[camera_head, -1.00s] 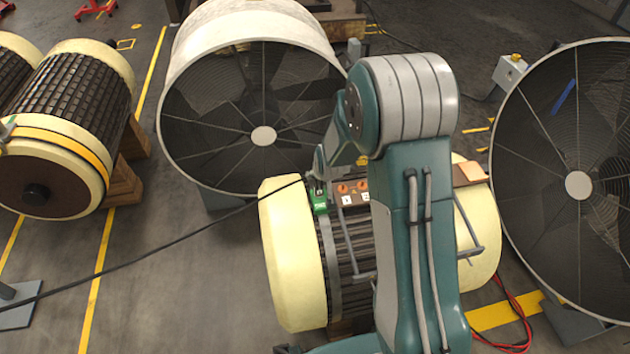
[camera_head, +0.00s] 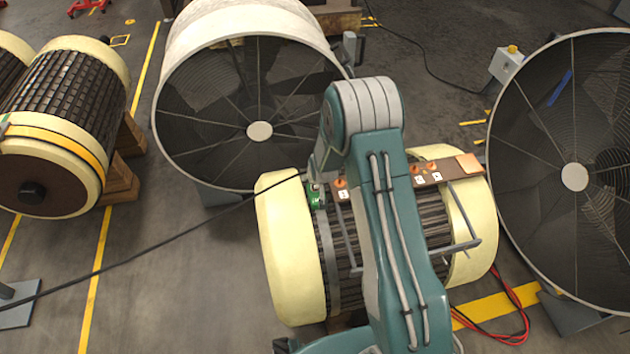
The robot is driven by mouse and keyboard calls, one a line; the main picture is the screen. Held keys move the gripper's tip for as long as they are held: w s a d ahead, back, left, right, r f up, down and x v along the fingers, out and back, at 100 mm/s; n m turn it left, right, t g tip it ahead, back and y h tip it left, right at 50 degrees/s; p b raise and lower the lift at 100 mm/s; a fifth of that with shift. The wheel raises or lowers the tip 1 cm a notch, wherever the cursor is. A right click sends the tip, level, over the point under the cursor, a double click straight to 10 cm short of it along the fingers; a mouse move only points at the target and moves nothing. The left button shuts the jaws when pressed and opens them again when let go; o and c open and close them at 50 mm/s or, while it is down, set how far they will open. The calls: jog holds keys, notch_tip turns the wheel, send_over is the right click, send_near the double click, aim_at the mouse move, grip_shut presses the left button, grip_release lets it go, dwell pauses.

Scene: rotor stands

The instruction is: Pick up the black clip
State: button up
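I cannot make out a black clip for certain in the head view. A dark board (camera_head: 447,175) lies across the top of the near rotor (camera_head: 285,262), with orange pieces (camera_head: 341,183) and small white labels on it. A green block (camera_head: 314,198) sits at the board's left end, where a black cable (camera_head: 190,238) reaches it. My arm's upper link and elbow stand in front of the rotor and hide the middle of the board. My gripper does not show; it is hidden behind my own arm or too small to tell.
Large round fans stand behind the near rotor (camera_head: 205,140) and at the right (camera_head: 540,130). Another rotor (camera_head: 70,95) rests on wooden blocks at the left. Red cables (camera_head: 515,320) lie on the floor at the lower right.

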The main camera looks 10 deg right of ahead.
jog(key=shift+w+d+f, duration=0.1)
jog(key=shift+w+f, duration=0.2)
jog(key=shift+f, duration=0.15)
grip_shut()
